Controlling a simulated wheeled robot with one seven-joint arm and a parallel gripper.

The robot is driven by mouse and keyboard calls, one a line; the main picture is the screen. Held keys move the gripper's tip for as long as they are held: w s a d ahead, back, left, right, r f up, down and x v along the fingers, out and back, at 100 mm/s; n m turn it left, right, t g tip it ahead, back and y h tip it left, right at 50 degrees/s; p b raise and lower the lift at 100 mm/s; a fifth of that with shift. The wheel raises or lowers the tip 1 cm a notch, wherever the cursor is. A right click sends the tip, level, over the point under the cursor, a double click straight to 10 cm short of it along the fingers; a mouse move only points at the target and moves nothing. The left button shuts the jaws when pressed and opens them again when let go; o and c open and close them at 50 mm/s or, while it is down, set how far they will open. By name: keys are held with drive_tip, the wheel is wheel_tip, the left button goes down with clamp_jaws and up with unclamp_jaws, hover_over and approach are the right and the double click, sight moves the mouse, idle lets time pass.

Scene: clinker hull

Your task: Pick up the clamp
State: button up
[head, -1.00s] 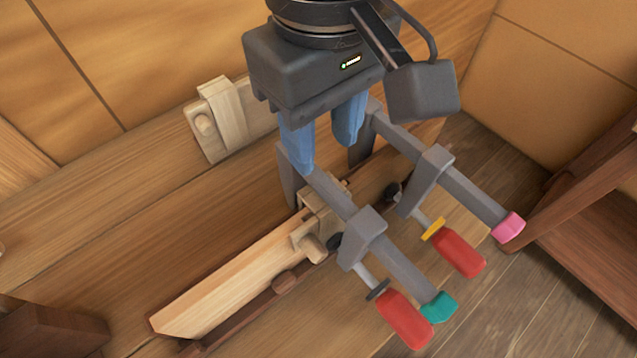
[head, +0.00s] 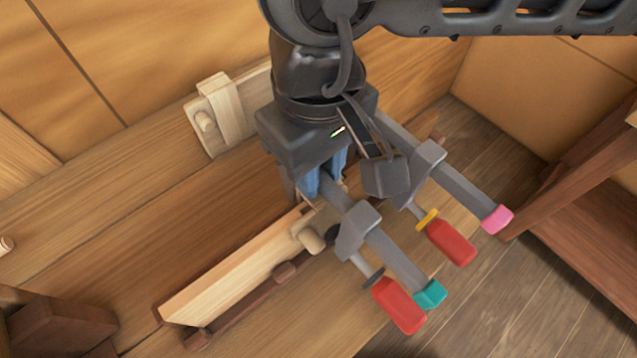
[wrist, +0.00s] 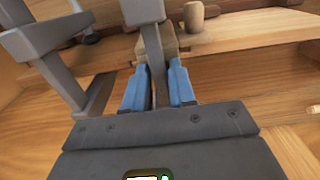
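Two grey bar clamps with red handles grip the hull's planks side by side. The nearer clamp (head: 350,222) has a teal end cap and a dark collar. The farther clamp (head: 455,180) has a pink end cap and a yellow collar. My gripper (head: 325,182) points down at the back end of the teal-capped clamp. In the wrist view its blue fingers (wrist: 157,82) stand on either side of a grey clamp bar (wrist: 153,45), with narrow gaps visible. The head view hides the clamp's back end behind my gripper.
A pale plank (head: 235,277) with wooden pegs lies along the hull at lower left. A wooden block with a peg (head: 220,115) is fixed to the planking behind. A brown wooden stand (head: 585,185) is at right. Bare floor (head: 500,280) lies at lower right.

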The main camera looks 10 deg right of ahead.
clamp_jaws()
idle(1.0)
